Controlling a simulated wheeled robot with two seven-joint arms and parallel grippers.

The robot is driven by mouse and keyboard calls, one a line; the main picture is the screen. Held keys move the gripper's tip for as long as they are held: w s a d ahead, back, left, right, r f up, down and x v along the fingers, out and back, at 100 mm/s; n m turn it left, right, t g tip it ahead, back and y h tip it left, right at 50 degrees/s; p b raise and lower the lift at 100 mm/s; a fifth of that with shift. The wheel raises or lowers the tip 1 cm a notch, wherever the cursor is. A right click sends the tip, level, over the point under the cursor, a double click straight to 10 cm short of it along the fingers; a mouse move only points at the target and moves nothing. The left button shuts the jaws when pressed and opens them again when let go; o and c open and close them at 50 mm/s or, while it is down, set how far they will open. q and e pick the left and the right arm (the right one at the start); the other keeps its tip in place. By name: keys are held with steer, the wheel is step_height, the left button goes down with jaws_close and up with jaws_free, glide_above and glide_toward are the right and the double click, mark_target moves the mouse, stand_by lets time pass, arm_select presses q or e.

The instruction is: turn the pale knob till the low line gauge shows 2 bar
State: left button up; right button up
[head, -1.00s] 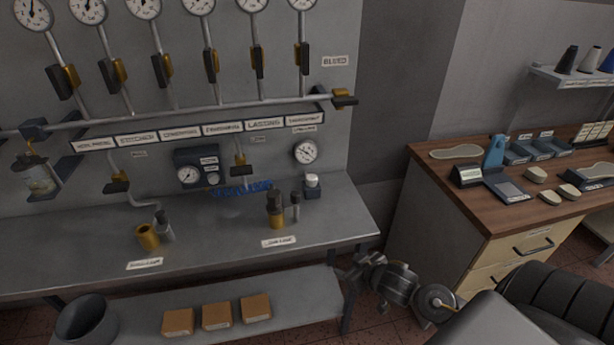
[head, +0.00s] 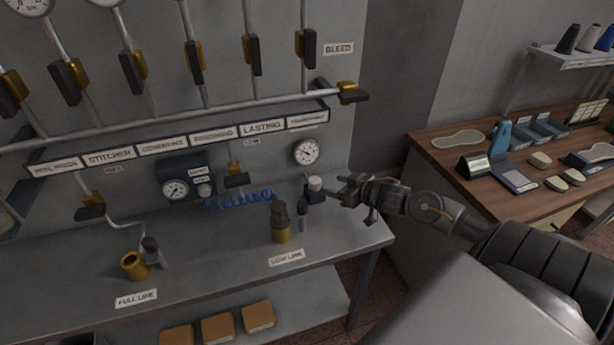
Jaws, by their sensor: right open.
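The pale knob (head: 315,184) sits on top of a small dark regulator block (head: 314,196) at the back right of the bench. A round white gauge (head: 306,152) is on the wall just above it and is likely the low line gauge; its reading is too small to make out. My right gripper (head: 342,189) is open and empty, just right of the knob with its fingers pointing left. A small gap seems to lie between the fingers and the knob, though depth is hard to judge. My left gripper is not in view.
A brass and dark fitting (head: 281,222) and a slim dark cylinder (head: 303,216) stand left of the knob, behind the LOW LINE label (head: 286,257). Another gauge (head: 176,189) is on a dark box. A yellow-handled valve (head: 349,92) is above right.

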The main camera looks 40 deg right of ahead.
mark_target(315, 180)
steer(key=x, duration=0.3)
steer(key=p+x, duration=0.1)
steer(key=x, duration=0.5)
steer(key=shift+w+a+r, duration=0.1)
steer(key=shift+w+a, duration=0.2)
steer(key=shift+w+a+f, duration=0.1)
steer(key=shift+w+f, duration=0.2)
steer(key=shift+w, duration=0.25)
steer(key=shift+c, duration=0.7)
steer(key=c, duration=0.9)
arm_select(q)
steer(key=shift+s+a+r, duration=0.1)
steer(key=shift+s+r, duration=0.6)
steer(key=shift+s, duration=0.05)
arm_select(e)
steer(key=shift+o, duration=0.2)
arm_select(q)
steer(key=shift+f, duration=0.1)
arm_select(e)
steer(key=shift+y, duration=0.3)
